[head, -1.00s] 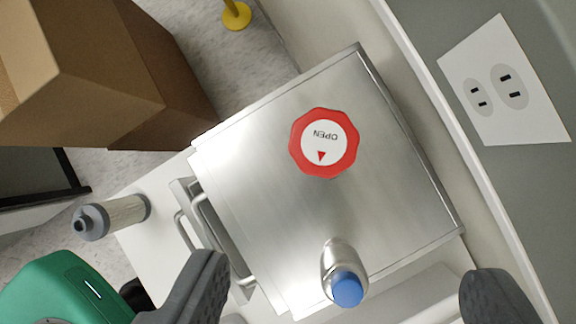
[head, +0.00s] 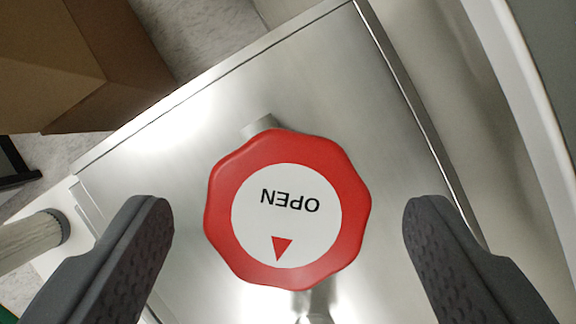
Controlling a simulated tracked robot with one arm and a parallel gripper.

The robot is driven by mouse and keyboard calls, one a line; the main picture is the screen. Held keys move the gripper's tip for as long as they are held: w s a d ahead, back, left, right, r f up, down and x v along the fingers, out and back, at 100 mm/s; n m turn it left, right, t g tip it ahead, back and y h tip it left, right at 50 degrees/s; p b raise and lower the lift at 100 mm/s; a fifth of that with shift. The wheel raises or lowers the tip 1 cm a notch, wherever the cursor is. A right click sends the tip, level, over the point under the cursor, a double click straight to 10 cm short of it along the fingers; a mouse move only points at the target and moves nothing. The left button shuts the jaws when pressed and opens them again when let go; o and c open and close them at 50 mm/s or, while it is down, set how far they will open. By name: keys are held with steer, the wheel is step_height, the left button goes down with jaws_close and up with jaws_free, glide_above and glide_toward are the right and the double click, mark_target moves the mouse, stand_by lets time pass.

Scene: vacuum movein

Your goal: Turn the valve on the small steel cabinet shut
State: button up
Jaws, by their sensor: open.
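The valve is a red scalloped handwheel (head: 350,205) with a white face reading OPEN upside down and a small red arrow near its lower edge. It stands on a short stem above the brushed steel top of the small cabinet (head: 190,150). My gripper (head: 288,222) is open, with one dark grey finger on each side of the valve. Clear gaps separate both fingers from the red rim. Nothing is between the fingers except the valve below or ahead of them; its exact depth cannot be told. The valve's stem is mostly hidden under the wheel.
Cardboard boxes (head: 80,60) stand at the upper left. A pale filter cylinder (head: 30,242) lies at the left edge. A pale wall strip (head: 520,110) runs along the right side. Part of a metal fitting (head: 316,300) shows below the valve.

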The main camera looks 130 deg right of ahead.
steer(key=shift+w+a+f, duration=0.1)
steer(key=shift+a+f, duration=0.05)
steer(key=shift+f, duration=0.3)
